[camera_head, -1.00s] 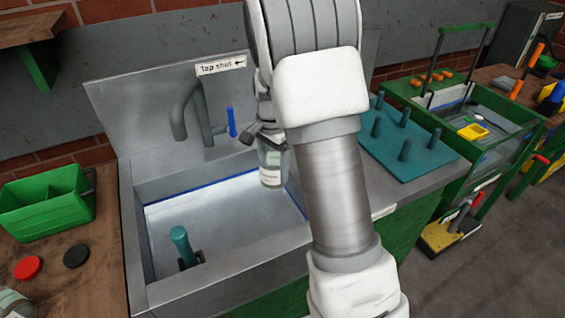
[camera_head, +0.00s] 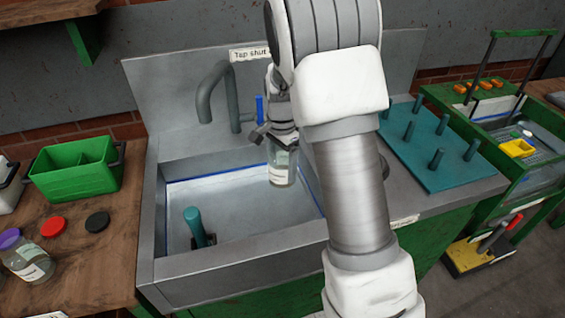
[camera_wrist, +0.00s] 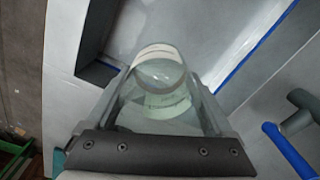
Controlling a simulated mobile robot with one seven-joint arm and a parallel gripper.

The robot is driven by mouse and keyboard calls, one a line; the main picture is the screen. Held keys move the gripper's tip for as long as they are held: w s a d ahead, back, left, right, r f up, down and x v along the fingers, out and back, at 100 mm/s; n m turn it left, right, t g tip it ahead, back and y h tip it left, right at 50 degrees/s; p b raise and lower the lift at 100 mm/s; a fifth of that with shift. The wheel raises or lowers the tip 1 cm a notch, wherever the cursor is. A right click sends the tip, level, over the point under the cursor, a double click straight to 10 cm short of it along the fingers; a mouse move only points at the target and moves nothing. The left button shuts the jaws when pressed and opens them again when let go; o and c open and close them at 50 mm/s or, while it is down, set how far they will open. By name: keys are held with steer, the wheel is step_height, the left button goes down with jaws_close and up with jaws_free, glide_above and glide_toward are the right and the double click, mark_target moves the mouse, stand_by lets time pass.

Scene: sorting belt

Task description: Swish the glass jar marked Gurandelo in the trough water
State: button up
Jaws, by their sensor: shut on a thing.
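My gripper (camera_head: 274,134) is shut on a clear glass jar with a pale label. The glass jar (camera_head: 281,167) hangs upright over the right part of the trough (camera_head: 240,240). In the wrist view the glass jar (camera_wrist: 160,72) sits between the jaws, and the writing on its label is too small to read. The trough holds a pale surface with a blue line around its inner wall. I cannot tell whether the jar's bottom touches the water. A teal upright post (camera_head: 194,225) stands in the trough's front left.
A grey tap (camera_head: 207,100) with a blue lever (camera_head: 259,108) stands behind the trough, by a sign reading "Tap shut". A teal peg board (camera_head: 430,150) lies to the right. On the left bench are a green caddy (camera_head: 78,182), red and black lids, and a purple-lidded jar (camera_head: 27,258).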

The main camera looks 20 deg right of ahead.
step_height(320, 180, down, 19)
steer(key=b, duration=1.2)
steer(key=shift+f+b, duration=0.2)
steer(key=shift+b, duration=0.1)
steer(key=shift+a+p, duration=0.9)
steer(key=shift+a, duration=3.1)
steer(key=shift+d, duration=0.15)
steer(key=shift+d, duration=3.95)
steer(key=shift+a, duration=0.15)
